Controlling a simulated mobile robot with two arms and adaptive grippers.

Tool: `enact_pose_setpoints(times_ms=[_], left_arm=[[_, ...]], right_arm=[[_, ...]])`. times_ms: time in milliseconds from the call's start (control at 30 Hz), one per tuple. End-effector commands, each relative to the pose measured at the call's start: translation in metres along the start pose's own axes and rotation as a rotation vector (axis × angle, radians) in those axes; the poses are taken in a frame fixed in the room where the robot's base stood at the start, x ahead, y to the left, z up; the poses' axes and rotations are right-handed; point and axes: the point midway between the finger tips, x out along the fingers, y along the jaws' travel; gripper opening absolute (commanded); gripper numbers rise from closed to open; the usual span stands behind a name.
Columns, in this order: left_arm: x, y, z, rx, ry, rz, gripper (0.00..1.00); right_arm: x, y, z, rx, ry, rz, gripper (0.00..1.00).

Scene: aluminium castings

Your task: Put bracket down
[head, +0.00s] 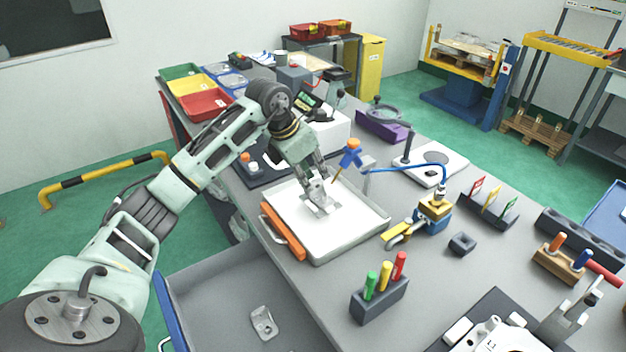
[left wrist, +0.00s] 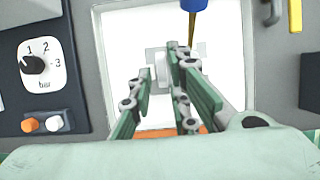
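A small light-grey metal bracket (head: 322,208) is at the middle of a white lit plate (head: 350,228) with a raised rim. My left gripper (head: 316,180) points down over the plate, with its fingers on either side of the bracket's upper part. In the left wrist view the bracket (left wrist: 159,62) shows between and beyond the two fingertips (left wrist: 160,78), which appear closed against its sides. The fingers partly hide it, and I cannot tell whether its underside touches the plate. My right gripper is not in view.
Another grey casting (head: 263,322) lies in the open drawer (head: 215,300). An orange handle (head: 282,231) lines the plate's left edge. A blue-and-orange nozzle (head: 350,153) stands close behind the gripper. A pen block (head: 379,300) and a yellow-and-blue fixture (head: 432,213) stand to the right.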

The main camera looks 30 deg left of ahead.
Motion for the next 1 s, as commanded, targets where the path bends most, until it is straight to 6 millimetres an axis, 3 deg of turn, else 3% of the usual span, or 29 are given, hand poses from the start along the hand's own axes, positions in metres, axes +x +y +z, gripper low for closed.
enact_pose_setpoints(times_ms=[200, 433, 633, 1000], left_arm=[[-0.049, 0.001, 0.0, 0.0, -0.004, 0.004, 0.17], [-0.087, 0.0, 0.0, 0.0, -0.002, 0.001, 0.17], [-0.1, 0.0, 0.0, 0.0, 0.0, -0.001, 0.17], [-0.1, -0.001, 0.0, 0.0, 0.001, -0.001, 0.17]], right_arm=[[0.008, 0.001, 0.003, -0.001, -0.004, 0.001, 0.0], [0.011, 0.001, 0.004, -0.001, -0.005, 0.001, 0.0], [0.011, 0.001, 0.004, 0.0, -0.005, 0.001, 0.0], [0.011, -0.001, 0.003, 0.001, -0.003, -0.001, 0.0]])
